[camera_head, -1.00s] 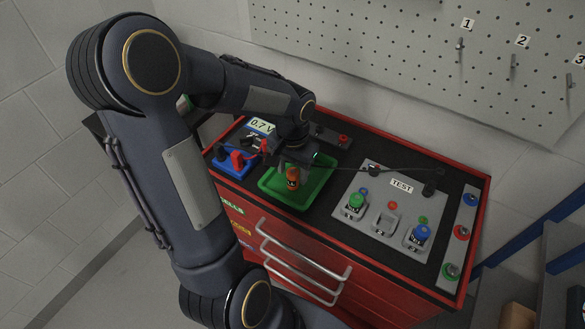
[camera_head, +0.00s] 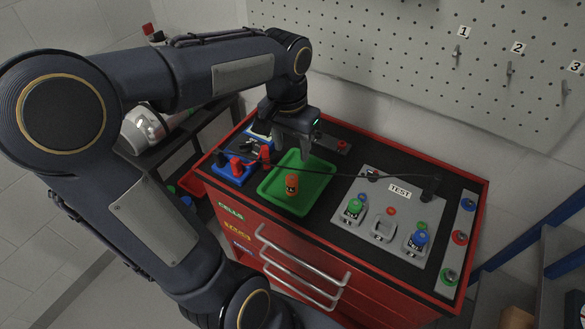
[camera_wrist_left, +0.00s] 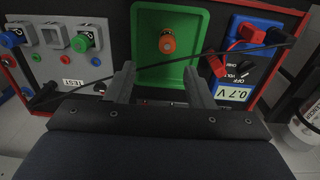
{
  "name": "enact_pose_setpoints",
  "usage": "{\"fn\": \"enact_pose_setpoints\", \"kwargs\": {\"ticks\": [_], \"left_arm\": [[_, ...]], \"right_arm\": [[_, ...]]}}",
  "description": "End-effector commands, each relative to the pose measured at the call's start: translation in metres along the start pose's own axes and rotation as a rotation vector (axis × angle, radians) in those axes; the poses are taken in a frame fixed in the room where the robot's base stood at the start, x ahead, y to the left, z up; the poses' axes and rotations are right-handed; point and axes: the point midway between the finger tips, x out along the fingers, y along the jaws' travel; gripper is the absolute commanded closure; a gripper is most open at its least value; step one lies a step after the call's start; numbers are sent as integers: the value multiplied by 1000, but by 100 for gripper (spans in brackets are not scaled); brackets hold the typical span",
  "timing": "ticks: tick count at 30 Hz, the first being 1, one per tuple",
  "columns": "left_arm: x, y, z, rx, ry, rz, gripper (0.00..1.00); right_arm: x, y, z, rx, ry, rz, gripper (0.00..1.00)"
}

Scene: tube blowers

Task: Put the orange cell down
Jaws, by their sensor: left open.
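The orange cell (camera_head: 291,184) stands upright in the green tray (camera_head: 322,178), near the tray's middle. In the left wrist view the orange cell (camera_wrist_left: 167,41) stands beyond the fingertips, with bare green tray (camera_wrist_left: 165,75) around it. My left gripper (camera_head: 297,144) is above the back of the tray, apart from the cell. In the left wrist view its two fingers (camera_wrist_left: 158,80) are spread wide with nothing between them. My right gripper does not show.
A blue meter (camera_head: 233,172) with red and black leads sits left of the tray. A grey TEST panel (camera_head: 372,200) holds a green cell (camera_head: 354,207) and a blue cell (camera_head: 418,239). A thin dark cable crosses above the tray. Coloured buttons (camera_head: 460,232) line the right edge.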

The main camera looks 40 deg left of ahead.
Motion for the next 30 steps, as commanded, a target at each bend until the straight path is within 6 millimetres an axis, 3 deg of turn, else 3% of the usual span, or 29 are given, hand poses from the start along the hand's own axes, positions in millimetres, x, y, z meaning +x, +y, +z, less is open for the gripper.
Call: {"fn": "enact_pose_setpoints", "kwargs": {"ticks": [6,12,18,30], "left_arm": [[-5,40,69,-6,195,158,52],[8,72,115,-25,349,298,52],[15,85,130,-38,409,355,52],[16,85,130,-38,408,356,52]], "right_arm": [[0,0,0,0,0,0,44],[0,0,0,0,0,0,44],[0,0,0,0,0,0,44],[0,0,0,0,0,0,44]]}}
